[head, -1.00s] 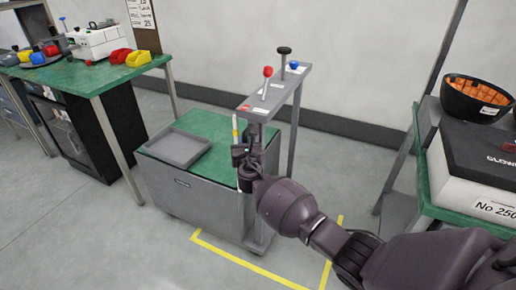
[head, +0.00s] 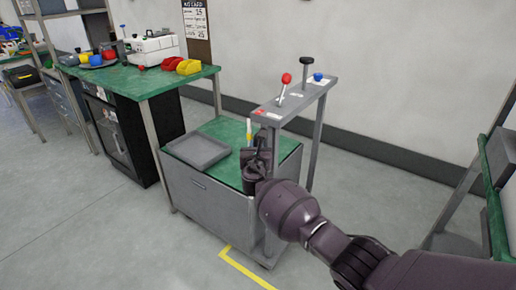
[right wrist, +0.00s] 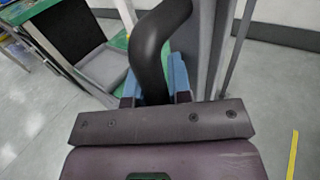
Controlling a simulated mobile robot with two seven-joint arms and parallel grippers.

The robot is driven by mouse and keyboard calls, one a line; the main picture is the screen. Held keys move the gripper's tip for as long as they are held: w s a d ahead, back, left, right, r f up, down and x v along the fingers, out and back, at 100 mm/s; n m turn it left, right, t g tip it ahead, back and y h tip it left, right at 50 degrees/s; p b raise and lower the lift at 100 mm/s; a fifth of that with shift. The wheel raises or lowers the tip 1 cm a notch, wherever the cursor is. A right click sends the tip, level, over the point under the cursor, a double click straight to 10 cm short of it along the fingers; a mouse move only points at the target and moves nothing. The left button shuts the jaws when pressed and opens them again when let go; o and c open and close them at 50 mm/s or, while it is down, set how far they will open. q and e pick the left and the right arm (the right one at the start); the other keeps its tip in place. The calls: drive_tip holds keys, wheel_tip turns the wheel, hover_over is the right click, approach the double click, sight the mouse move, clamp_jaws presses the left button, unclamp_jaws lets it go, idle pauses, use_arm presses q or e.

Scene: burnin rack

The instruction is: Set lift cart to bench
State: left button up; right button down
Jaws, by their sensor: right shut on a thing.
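The lift cart (head: 208,207) is a grey cabinet on the floor with a green top and a shallow grey tray (head: 196,151) on it. A grey column panel with red, blue and black knobs rises at its right end. My right gripper (head: 256,163) is at that end, shut on the cart's black curved handle (right wrist: 150,50), seen close in the right wrist view. The gripper hides most of the handle in the head view. The bench (head: 146,83), green-topped, stands just left of and behind the cart; the cart's left end is close to its front right leg. My left gripper is not in view.
Yellow floor tape (head: 245,269) lies at the cart's near right. The bench carries a white machine (head: 150,47) and red and yellow items (head: 187,66). A black cabinet (head: 120,130) stands under it. A shelf rack (head: 490,190) is at right. Floor at front left is clear.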

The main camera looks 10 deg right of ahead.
drive_tip(key=shift+a+f, duration=0.1)
drive_tip(key=shift+a, duration=0.3)
drive_tip(key=c, duration=1.4)
unclamp_jaws()
drive_tip(key=o, duration=0.3)
drive_tip(key=shift+a, duration=0.1)
drive_tip(key=shift+o, duration=0.2)
drive_tip(key=shift+d, duration=0.2)
drive_tip(key=shift+s+a+r+p, duration=0.1)
drive_tip(key=shift+s+r+p, duration=0.2)
drive_tip(key=shift+s, duration=0.25)
drive_tip(key=p+v, duration=0.3)
drive_tip(key=v, duration=0.6)
drive_tip(key=shift+s+a+f, duration=0.15)
drive_tip(key=shift+s+f, duration=0.05)
drive_tip(key=shift+s, duration=0.15)
